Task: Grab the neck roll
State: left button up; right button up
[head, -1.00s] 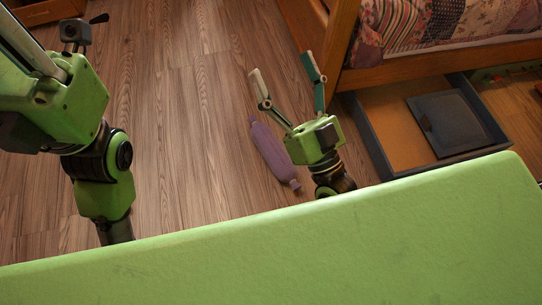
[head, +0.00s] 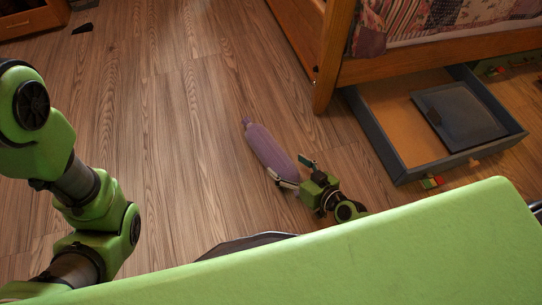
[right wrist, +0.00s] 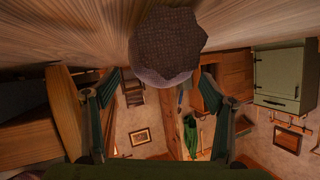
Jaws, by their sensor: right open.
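The neck roll (head: 268,148) is a long purple bolster lying on the wooden floor. My right gripper (head: 288,168) is at its near end, with the fingers spread open. In the right wrist view the dark round end of the neck roll (right wrist: 167,45) shows between and beyond the two fingers (right wrist: 160,84), towards the top. The fingers do not look closed on it, and I cannot tell whether they touch it. My left arm shows at the left of the head view, but its gripper is out of view.
An open drawer (head: 395,165) holding a dark flat case (head: 458,118) stands right of my right gripper, below a wooden bed (head: 430,62). A green surface (head: 330,245) crosses the foreground. Floor left of the roll is clear.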

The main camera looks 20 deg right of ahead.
aim_at(276, 158)
jog(key=shift+b+x, duration=1)
jog(key=shift+x, duration=2.15)
jog(key=shift+s+f, duration=0.1)
jog(key=shift+f, duration=0.1)
jog(key=shift+c, duration=0.2)
jog(key=c, duration=1.2)
